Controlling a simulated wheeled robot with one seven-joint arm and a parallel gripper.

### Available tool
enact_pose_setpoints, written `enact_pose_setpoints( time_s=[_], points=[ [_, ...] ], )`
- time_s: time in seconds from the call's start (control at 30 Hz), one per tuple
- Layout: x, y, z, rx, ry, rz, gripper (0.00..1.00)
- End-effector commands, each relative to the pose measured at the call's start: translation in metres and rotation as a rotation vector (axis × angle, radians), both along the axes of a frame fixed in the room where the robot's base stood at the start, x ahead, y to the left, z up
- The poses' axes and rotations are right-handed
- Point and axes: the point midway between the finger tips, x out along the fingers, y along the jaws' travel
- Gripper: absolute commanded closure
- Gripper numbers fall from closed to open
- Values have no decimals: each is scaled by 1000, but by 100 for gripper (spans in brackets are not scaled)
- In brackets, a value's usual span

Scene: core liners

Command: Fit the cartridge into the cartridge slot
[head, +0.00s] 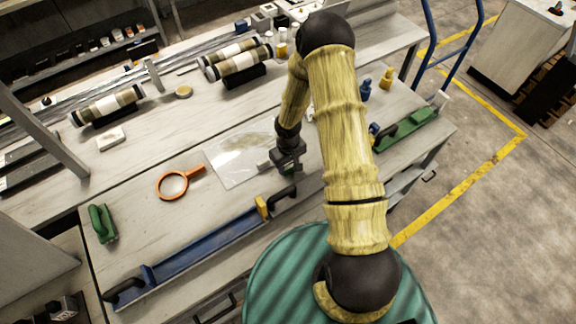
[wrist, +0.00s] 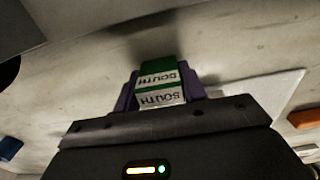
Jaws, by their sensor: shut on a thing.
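My gripper (head: 288,158) is over the table beside the clear plastic sheet in the head view. In the wrist view, my gripper (wrist: 158,88) has its purple fingers shut on a green and white block (wrist: 157,78), which I take to be the cartridge. In the head view the block is mostly hidden by my gripper. I cannot tell which thing is the cartridge slot; no slot opening shows clearly in either view.
A long blue bar with black end handles (head: 205,245) lies along the table's near edge. An orange magnifier ring (head: 172,185), the clear sheet (head: 230,160), a green block (head: 102,223) and a long green holder (head: 408,128) lie on the table.

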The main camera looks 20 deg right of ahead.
Motion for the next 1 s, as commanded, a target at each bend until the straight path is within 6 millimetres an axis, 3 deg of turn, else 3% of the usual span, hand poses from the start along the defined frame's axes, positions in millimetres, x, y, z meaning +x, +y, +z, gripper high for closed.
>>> enact_pose_setpoints(
  time_s=[0.27,0.73,1.0],
  points=[
    [1,-1,9,0,-3,-2,85],
    [1,-1,85,-1,-4,-2,85],
    [0,0,100,0,0,0,85]
  ],
)
